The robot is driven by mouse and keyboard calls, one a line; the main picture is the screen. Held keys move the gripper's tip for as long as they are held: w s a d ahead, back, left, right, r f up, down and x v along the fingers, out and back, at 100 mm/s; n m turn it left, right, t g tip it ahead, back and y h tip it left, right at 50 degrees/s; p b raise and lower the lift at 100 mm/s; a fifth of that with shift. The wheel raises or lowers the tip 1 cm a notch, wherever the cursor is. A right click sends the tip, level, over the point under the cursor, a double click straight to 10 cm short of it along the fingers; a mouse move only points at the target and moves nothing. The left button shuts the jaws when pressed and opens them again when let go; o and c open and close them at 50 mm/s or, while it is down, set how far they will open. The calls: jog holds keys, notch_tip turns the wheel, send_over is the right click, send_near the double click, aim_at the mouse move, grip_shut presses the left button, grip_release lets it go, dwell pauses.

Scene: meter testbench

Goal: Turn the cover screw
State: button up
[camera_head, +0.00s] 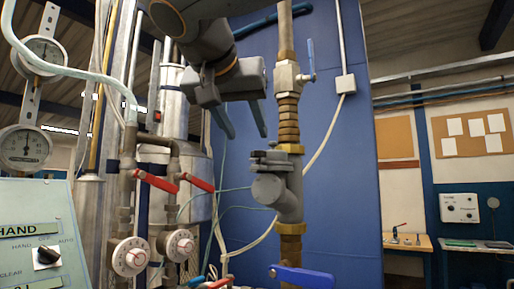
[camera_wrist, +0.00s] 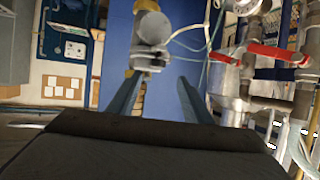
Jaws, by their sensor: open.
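The grey metal meter (camera_head: 277,190) sits on the vertical brass-fitted pipe in front of the blue panel. On its top is a small dark clamp-like part (camera_head: 271,156), which may carry the cover screw; the screw itself is too small to make out. In the wrist view the meter (camera_wrist: 152,27) appears upside down at the top, with the top part (camera_wrist: 148,60) nearest my fingers. My gripper (camera_head: 247,134) is open and empty, above and slightly left of the meter in the head view. In the wrist view its fingers (camera_wrist: 158,82) stand apart, with the top part between and beyond their tips.
A blue-handled valve (camera_head: 308,62) is on the pipe above, and a blue lever (camera_head: 302,278) is below the meter. Red-handled valves (camera_head: 156,181) and white dials (camera_head: 130,257) stand to the left. A control panel (camera_head: 40,235) is at lower left. Thin cables hang near the meter.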

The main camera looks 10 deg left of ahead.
aim_at(258, 157)
jog(key=p+x, duration=0.1)
jog(key=x, duration=0.6)
jog(key=shift+d+p, duration=0.25)
jog(key=shift+p, duration=0.05)
jog(key=c, duration=0.9)
jog(key=shift+a, duration=0.2)
jog(key=shift+c, duration=0.8)
jog(key=d+n+g+y+b, duration=0.1)
jog(key=n+g+y+b, duration=0.1)
jog(key=n+y+b, duration=0.2)
jog(key=w+d+n+g+y+b, duration=0.1)
jog(key=n+g+y+b, duration=0.2)
jog(key=n+y+b, duration=0.1)
jog(key=w+d+n+g+y+b, duration=0.1)
jog(key=n+g+y+b, duration=0.2)
jog(key=n+y+b, duration=0.2)
jog(key=shift+d+f+n+b, duration=0.15)
jog(key=shift+n+b, duration=0.15)
jog(key=shift+b, duration=0.2)
